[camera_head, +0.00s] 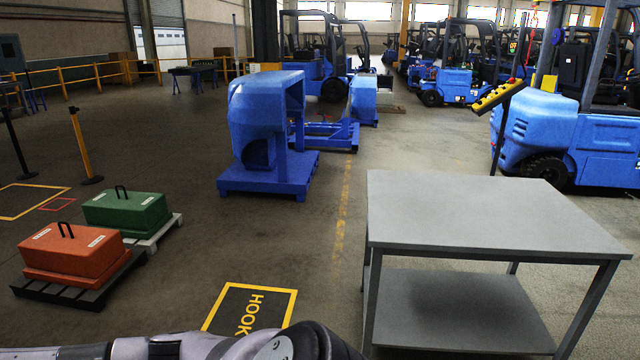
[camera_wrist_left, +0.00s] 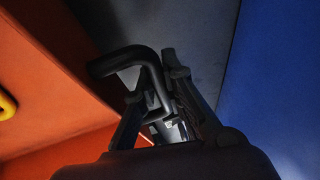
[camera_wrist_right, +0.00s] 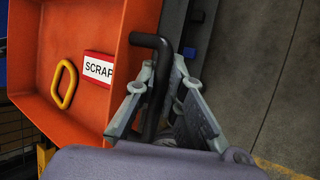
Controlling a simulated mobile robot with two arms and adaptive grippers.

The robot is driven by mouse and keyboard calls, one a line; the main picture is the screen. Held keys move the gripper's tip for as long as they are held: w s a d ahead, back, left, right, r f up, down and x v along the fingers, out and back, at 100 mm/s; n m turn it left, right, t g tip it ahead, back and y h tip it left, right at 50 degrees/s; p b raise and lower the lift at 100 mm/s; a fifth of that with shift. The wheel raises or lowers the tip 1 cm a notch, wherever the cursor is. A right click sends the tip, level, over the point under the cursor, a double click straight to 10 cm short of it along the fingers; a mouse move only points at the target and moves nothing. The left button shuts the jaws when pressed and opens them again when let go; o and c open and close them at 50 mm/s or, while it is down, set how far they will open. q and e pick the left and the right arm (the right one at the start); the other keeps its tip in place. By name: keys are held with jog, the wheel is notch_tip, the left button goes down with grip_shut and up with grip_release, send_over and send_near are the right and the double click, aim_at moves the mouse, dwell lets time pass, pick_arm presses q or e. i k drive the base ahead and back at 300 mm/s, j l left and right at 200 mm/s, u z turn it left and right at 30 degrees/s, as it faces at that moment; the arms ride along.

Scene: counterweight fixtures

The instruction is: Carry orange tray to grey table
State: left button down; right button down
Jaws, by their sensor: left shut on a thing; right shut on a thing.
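The orange tray (camera_wrist_right: 95,25) shows in the right wrist view, with a SCRAP label and a yellow loop inside. It also shows in the left wrist view (camera_wrist_left: 40,65). My right gripper (camera_wrist_right: 165,85) is shut on a black bent handle (camera_wrist_right: 152,42) at the tray's side. My left gripper (camera_wrist_left: 155,95) is shut on another black handle (camera_wrist_left: 122,58) beside the tray's wall. The grey table (camera_head: 485,215) stands at the right of the head view, its top bare. The tray and both grippers are out of the head view.
Orange (camera_head: 72,250) and green (camera_head: 127,213) weights stand on low pallets at the left. A blue fixture (camera_head: 265,125) stands mid-floor. A floor marking reading HOOK (camera_head: 250,310) lies left of the table. A blue forklift (camera_head: 580,135) stands behind the table. Open floor lies between.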

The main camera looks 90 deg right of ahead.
aim_at(439, 214)
jog(key=k+l, duration=0.15)
jog(key=l, duration=0.2)
jog(key=k+l, duration=0.15)
jog(key=l, duration=0.2)
jog(key=k+l, duration=0.2)
jog(key=l, duration=0.15)
jog(key=k+l, duration=0.15)
jog(key=l, duration=0.25)
jog(key=k+l, duration=0.15)
jog(key=l, duration=0.2)
jog(key=k+l, duration=0.15)
jog(key=l, duration=0.2)
jog(key=k+l, duration=0.2)
jog(key=l, duration=0.15)
jog(key=k+l, duration=0.15)
jog(key=l, duration=0.2)
jog(key=l+z, duration=0.2)
jog(key=z, duration=2.8)
jog(key=l, duration=0.1)
